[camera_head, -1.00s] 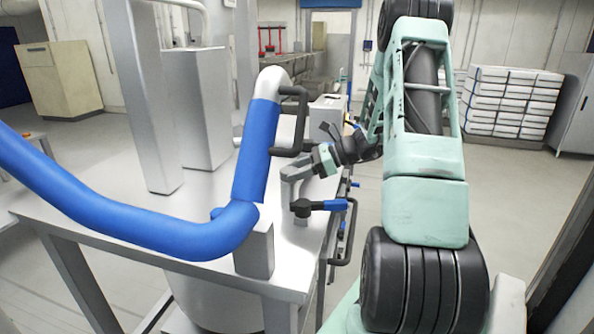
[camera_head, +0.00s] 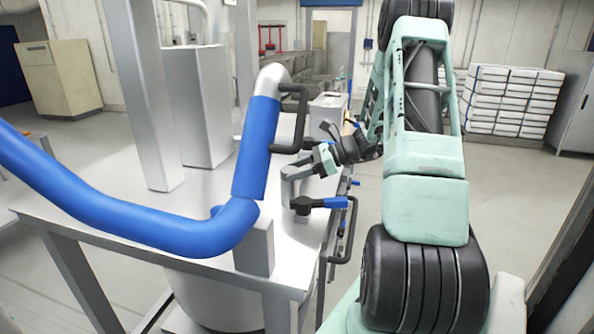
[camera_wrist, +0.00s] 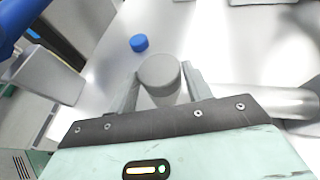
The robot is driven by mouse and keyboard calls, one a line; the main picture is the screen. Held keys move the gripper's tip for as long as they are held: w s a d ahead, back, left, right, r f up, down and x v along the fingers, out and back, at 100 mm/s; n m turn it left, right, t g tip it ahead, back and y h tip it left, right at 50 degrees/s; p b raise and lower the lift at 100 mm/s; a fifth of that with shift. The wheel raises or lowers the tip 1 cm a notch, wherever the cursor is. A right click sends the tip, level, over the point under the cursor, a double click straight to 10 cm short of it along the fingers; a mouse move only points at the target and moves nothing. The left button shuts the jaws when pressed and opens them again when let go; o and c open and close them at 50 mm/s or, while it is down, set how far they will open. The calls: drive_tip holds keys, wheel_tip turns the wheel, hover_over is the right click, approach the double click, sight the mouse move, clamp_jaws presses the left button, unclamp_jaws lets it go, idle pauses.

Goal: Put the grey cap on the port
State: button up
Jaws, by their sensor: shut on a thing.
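The grey cap (camera_wrist: 159,70) is a short, round, matte piece in the middle of the wrist view. My gripper (camera_wrist: 162,88) has one finger on each side of it and is shut on it. A paler surface shows below the cap's top; I cannot tell whether it is the cap's side or something under it. In the head view my gripper (camera_head: 296,178) is low over the right part of the metal table, close to a black valve with a blue handle (camera_head: 325,203). I cannot identify the port with certainty.
A blue cap (camera_wrist: 139,43) lies on the metal table (camera_head: 205,200). A thick blue pipe (camera_head: 140,228) with a black bracket handle (camera_head: 297,120) stands left of my gripper. A silver pipe (camera_wrist: 268,101) runs close on the right in the wrist view. Open floor lies right of my arm.

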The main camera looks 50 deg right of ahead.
drive_tip(key=shift+f, duration=0.1)
drive_tip(key=o, duration=1)
drive_tip(key=b+v, duration=0.5)
drive_tip(key=v, duration=1.2)
drive_tip(key=shift+s+d+r, duration=0.1)
drive_tip(key=shift+d+r, duration=0.05)
drive_tip(key=shift+r, duration=0.05)
